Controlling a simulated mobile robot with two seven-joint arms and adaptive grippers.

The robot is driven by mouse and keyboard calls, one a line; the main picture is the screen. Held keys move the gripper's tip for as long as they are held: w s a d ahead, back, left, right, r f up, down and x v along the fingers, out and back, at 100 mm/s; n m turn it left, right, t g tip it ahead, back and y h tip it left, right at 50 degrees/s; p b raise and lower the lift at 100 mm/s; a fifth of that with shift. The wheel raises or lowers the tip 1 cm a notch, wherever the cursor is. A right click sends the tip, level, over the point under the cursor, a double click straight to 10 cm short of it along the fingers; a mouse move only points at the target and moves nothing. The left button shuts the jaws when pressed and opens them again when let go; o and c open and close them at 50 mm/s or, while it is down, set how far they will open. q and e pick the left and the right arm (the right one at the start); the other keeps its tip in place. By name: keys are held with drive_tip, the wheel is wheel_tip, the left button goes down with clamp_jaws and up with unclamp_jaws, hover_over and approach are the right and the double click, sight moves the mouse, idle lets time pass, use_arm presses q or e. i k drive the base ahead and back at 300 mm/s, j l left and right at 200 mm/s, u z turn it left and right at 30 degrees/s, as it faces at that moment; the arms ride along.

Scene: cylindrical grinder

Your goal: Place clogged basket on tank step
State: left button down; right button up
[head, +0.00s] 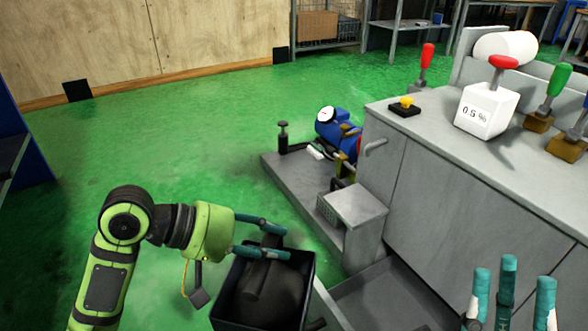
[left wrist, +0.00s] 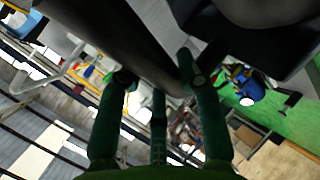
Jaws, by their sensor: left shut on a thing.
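The clogged basket (head: 233,309) appears as a black, square, open-topped box with a dark mass inside, at the bottom centre of the head view. My left gripper (head: 277,240) reaches over its far side, its teal fingers shut on a dark bar above the box, apparently the basket's handle. In the left wrist view a dark bar (left wrist: 130,45) crosses between the fingers (left wrist: 157,85). A grey block with a flat top, apparently the tank step (head: 354,204), stands right of and beyond the basket. My right gripper (head: 512,295) is at the lower right, fingers spread and empty.
A grey machine cabinet (head: 450,195) with levers and a white display block (head: 487,108) fills the right. A blue pump (head: 338,130) sits on a low grey platform (head: 285,172). An open grey tray (head: 375,300) lies right of the basket. Green floor is clear at the left.

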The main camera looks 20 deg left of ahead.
sight(300, 170)
drive_tip(key=i+j+z, duration=0.15)
drive_tip(key=j, duration=0.4)
drive_tip(key=i+j+z, duration=0.15)
drive_tip(key=j, duration=0.4)
drive_tip(key=j+z, duration=0.15)
drive_tip(key=j, duration=0.4)
drive_tip(key=i+j+z, duration=0.1)
drive_tip(key=j, duration=0.25)
drive_tip(key=i+j+z, duration=0.25)
drive_tip(key=i+j, duration=0.15)
drive_tip(key=j, duration=0.3)
drive_tip(key=i+j+z, duration=0.15)
drive_tip(key=j, duration=0.25)
drive_tip(key=i+j+z, duration=0.2)
drive_tip(key=i+j, duration=0.6)
